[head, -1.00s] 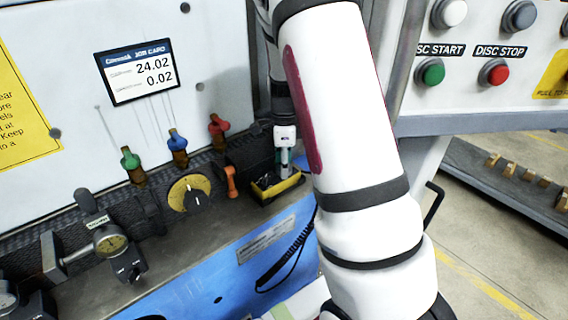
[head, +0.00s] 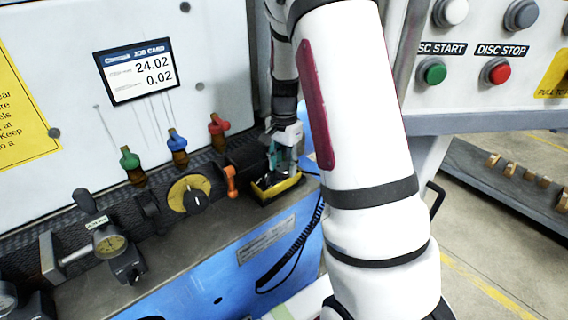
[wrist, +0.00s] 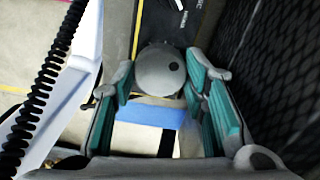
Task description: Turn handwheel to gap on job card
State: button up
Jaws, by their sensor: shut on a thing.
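The job card (head: 137,72) on the grey panel in the head view shows 24.02 above 0.02. A yellow dial with a black knob (head: 192,196) sits below it, perhaps the handwheel. My gripper (head: 283,160) is right of it, just above a black and yellow tray. In the wrist view, the teal-padded fingers of my gripper (wrist: 163,88) are around a grey round piece (wrist: 158,72) with a dark spot. My gripper is shut on this piece; where the pads touch it is partly hidden. I cannot tell what the piece belongs to.
An orange lever (head: 231,182) stands between the dial and the black and yellow tray (head: 268,196). Green, blue and red knobs (head: 178,145) line the ledge behind. A dial gauge (head: 110,243) is at left. A coiled black cable (head: 287,262) hangs in front.

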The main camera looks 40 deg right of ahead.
aim_at(284, 166)
jog(key=n, duration=0.4)
jog(key=shift+n, duration=0.3)
dwell(0.5)
jog(key=o, duration=1.2)
notch_tip(284, 166, up, 12)
jog(key=shift+r, duration=0.1)
